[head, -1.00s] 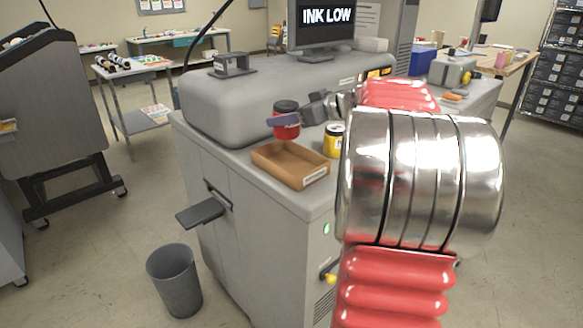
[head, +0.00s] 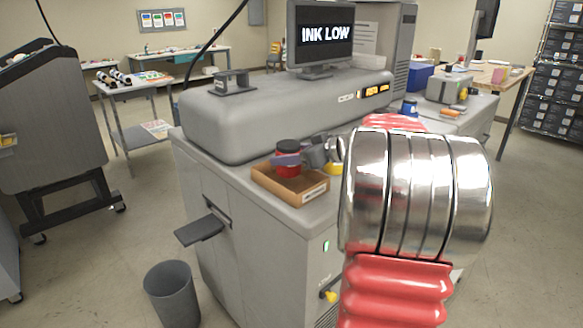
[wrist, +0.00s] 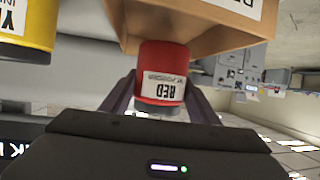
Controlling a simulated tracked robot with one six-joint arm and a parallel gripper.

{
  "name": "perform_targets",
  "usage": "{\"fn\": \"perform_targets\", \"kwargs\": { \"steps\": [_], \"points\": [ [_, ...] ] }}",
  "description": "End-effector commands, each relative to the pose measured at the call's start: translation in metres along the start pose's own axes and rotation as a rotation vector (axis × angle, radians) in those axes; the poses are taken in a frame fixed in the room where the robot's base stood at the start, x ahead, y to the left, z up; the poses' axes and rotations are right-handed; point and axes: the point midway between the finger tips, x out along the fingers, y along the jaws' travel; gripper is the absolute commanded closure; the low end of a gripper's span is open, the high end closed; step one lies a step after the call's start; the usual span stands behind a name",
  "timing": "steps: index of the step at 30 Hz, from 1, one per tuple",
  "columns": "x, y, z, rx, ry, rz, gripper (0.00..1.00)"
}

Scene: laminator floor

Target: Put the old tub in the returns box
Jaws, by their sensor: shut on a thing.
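My gripper (head: 285,161) is shut around a red tub (head: 288,169) with a dark lid. In the wrist view the same tub (wrist: 162,72) sits between the two fingers and has a white RED label, seen upside down. The open brown box (head: 290,193) stands on the machine's front ledge. In the head view the tub overlaps the back of the box. In the wrist view the box wall (wrist: 205,38) is close behind the tub. I cannot tell whether the tub touches the box floor.
A yellow tub (head: 334,169) stands right of the box, partly hidden by my arm; it also shows in the wrist view (wrist: 25,30). The grey machine hood (head: 270,115) rises behind the ledge. A blue tub (head: 409,107) stands farther right. A bin (head: 172,292) is on the floor.

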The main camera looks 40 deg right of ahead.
Motion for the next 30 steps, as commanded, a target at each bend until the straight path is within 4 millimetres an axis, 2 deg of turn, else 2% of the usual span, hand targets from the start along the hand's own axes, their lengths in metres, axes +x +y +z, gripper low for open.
{"fn": "perform_targets", "kwargs": {
  "steps": [8, 18, 30],
  "points": [
    [0.001, 0.000, 0.000, 0.000, 0.001, 0.000, 0.70],
    [0.014, 0.000, 0.032, 0.001, 0.001, 0.000, 0.70],
    [0.015, 0.000, 0.036, 0.000, 0.000, 0.000, 0.70]
  ]
}}
